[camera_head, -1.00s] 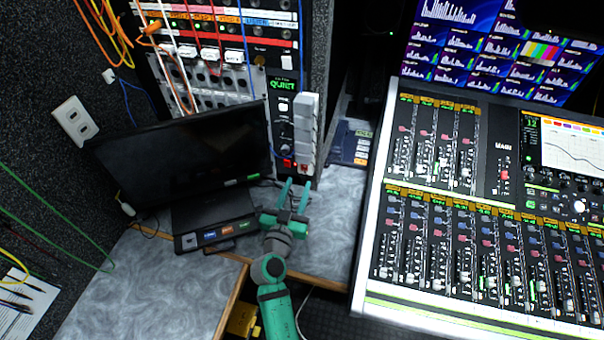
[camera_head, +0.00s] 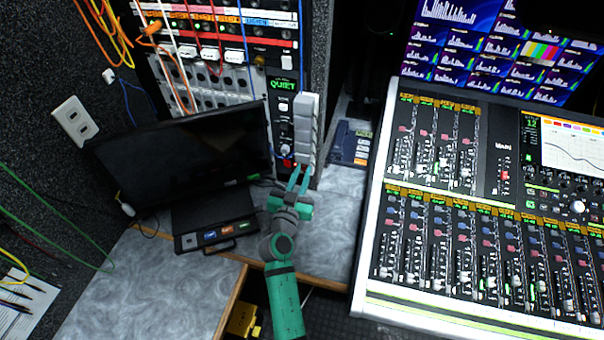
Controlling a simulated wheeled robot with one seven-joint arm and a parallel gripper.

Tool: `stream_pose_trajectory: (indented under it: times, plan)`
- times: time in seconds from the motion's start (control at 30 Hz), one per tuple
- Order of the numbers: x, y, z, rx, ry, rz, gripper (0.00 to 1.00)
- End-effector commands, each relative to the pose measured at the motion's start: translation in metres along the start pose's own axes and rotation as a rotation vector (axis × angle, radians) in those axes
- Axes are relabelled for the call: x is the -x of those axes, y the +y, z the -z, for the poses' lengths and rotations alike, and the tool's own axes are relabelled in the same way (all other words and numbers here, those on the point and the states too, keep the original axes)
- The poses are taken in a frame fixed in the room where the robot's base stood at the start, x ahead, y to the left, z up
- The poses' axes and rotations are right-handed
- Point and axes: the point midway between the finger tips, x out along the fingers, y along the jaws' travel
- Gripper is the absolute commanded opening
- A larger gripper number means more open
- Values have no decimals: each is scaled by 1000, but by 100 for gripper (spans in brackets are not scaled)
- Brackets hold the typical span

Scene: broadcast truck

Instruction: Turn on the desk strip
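The desk strip appears to be the tall grey power strip (camera_head: 307,130), standing upright against the right side of the QUIET panel. Its lower end, where a small red switch showed earlier, is now largely hidden by my fingertips. My gripper (camera_head: 301,175) is in front of that lower end, pointing up and away. Its two teal fingers stand a little apart with a narrow gap and nothing visible between them. I cannot tell whether a fingertip touches the strip or its switch.
A black QUIET panel (camera_head: 285,120) with a knob and red button stands left of the strip. A dark monitor (camera_head: 180,155) and small black box (camera_head: 215,236) are left of my gripper. A mixing console (camera_head: 480,210) is at right. Grey desk surface (camera_head: 335,230) is clear between.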

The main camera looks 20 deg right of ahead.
Motion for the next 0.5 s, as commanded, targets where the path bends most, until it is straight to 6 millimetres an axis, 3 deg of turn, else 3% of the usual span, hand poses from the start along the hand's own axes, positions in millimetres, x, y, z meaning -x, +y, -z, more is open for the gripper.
stream_pose_trajectory:
  times: [0.5]
  plan:
    - [-1,2,4,-1,-102,-6,0]
